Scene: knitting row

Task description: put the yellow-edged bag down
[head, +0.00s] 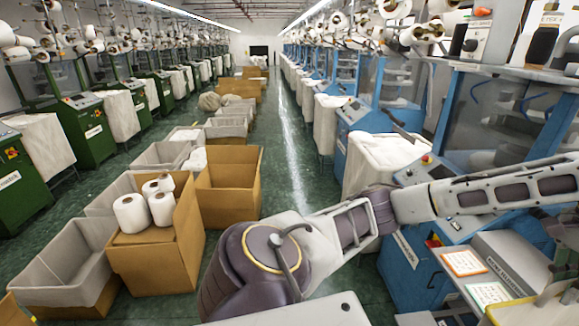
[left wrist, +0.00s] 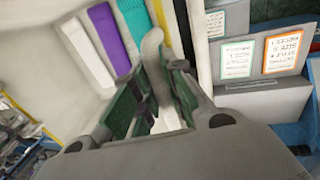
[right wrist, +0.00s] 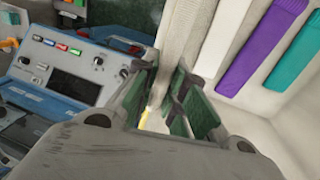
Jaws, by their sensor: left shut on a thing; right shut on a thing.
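The bag is pale cream and shows only in part. In the right wrist view a pale band of the bag (right wrist: 174,35) runs down between the fingers of my right gripper (right wrist: 165,100), which is shut on it. A small yellow edge shows just below those fingers. In the left wrist view my left gripper (left wrist: 160,105) is shut on a pale curved band of the bag (left wrist: 152,50). Purple, teal and white strips lie on a pale surface beside both grippers. In the head view neither gripper shows clearly. The bag's underside is hidden.
A blue machine with a button panel (right wrist: 75,60) stands beside my right gripper. An orange-framed card (left wrist: 284,48) and a green-framed card (left wrist: 236,60) stand near my left gripper. Cartons with white cones (head: 130,213) stand left in the head view; the green aisle floor (head: 285,150) is clear.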

